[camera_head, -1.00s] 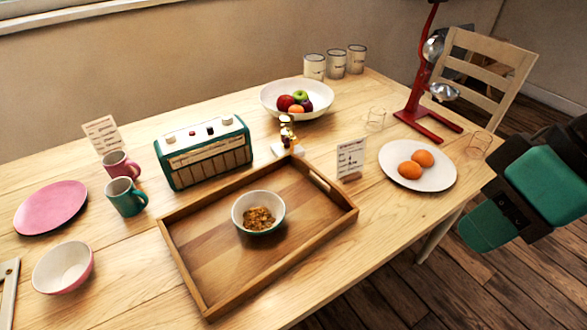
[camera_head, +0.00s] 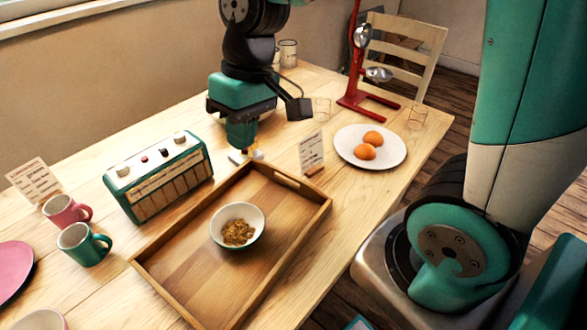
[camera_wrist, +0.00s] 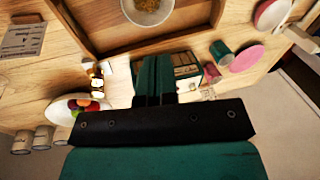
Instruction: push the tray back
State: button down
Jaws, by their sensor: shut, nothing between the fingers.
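The brown wooden tray (camera_head: 180,268) lies on the table, with a white and teal bowl (camera_head: 238,224) of brown food standing in it. The tray also shows at the top of the wrist view (camera_wrist: 108,33). My gripper (camera_head: 242,146) is shut and empty, pointing down by the tray's back corner, between the radio and the small card. In the wrist view its fingers (camera_wrist: 156,62) lie just short of the tray's edge. I cannot tell whether they touch the tray or how high they are.
A teal radio (camera_head: 160,178) stands left behind the tray, with mugs (camera_head: 84,243) beyond. The fruit bowl (camera_wrist: 75,108) and small shakers (camera_wrist: 94,70) are close to my gripper.

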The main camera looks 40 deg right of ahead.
aim_at(303, 183)
jog(key=w+d+f+m, duration=0.2)
jog(key=w+d+f, duration=0.3)
jog(key=f, duration=0.1)
jog(key=w+d+f+m+g+h+p, duration=0.1)
jog(key=w+d+f+m, duration=0.1)
jog(key=w+d+f, duration=0.3)
jog(key=w+d+f+m+g+h+p, duration=0.1)
jog(key=w+d+f+m, duration=0.1)
jog(key=w+d+f, duration=0.2)
jog(key=shift+w+d+f, duration=0.2)
jog(key=shift+d+f, duration=0.5)
jog(key=shift+f, duration=0.35)
jog(key=shift+w+d+f, duration=0.2)
jog(key=shift+d+f, duration=0.5)
jog(key=shift+f, duration=0.3)
jog(key=shift+s+d+f, duration=0.1)
jog(key=shift+d+f, duration=0.05)
jog(key=shift+f, duration=0.05)
jog(key=s+p, duration=0.1)
jog(key=s, duration=0.3)
jog(key=s+a+p, duration=0.1)
jog(key=s, duration=0.3)
jog(key=s+a+p, duration=0.1)
jog(key=s+p, duration=0.1)
jog(key=s, duration=0.1)
jog(key=shift+s+r, duration=0.1)
jog(key=shift+s, duration=0.3)
jog(key=shift+w+f, duration=0.1)
jog(key=shift+f, duration=0.85)
